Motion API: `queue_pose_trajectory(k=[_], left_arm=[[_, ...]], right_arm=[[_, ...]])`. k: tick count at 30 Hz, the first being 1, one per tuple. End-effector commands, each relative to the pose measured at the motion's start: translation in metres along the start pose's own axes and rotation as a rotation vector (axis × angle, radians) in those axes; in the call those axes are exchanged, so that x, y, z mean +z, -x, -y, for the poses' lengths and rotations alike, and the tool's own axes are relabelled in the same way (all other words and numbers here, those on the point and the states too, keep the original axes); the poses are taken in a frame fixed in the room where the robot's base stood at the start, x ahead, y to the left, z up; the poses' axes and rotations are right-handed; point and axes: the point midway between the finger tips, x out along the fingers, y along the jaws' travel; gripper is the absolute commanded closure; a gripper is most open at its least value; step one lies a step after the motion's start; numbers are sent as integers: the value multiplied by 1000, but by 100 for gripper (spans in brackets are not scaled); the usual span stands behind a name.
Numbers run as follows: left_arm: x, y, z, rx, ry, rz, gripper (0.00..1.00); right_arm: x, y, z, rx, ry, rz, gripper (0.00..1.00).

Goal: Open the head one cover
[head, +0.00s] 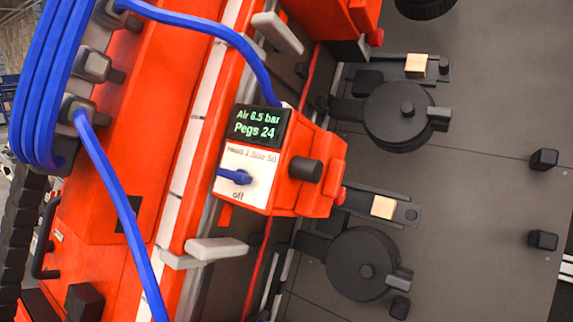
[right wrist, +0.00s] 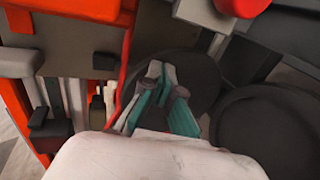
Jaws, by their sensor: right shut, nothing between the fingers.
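Two round black discs with centre knobs show in the head view, an upper one (head: 385,130) and a lower one (head: 340,270). Each has a small lug at its right rim. They look like closed covers, but I cannot read which belongs to head one. In the right wrist view my right gripper (right wrist: 166,82), with teal and grey fingers, is shut and empty. It appears in front of a dark round part (right wrist: 205,80); I cannot tell whether it touches it. A second dark disc (right wrist: 270,125) is to its right. My left gripper is not in view.
An orange control box (head: 318,150) reads "Air 6.5 bar, Pegs 24" above a blue switch (head: 236,176) near "off". Blue hoses (head: 115,180) cross the orange beam (head: 140,90). Black blocks (head: 543,160) stand on the grey plate (head: 480,110), which is otherwise mostly clear at the right.

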Motion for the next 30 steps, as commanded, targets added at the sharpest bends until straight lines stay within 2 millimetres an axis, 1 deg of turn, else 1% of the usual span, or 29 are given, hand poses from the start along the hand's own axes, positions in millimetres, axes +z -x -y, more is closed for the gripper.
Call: queue_pose_trajectory(k=[3,8,30], left_arm=[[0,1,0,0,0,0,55],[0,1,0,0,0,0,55],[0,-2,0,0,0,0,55]], right_arm=[[0,-6,-4,1,-1,0,100],[-1,-3,-2,0,0,-1,100],[-1,34,0,-1,0,-1,100]])
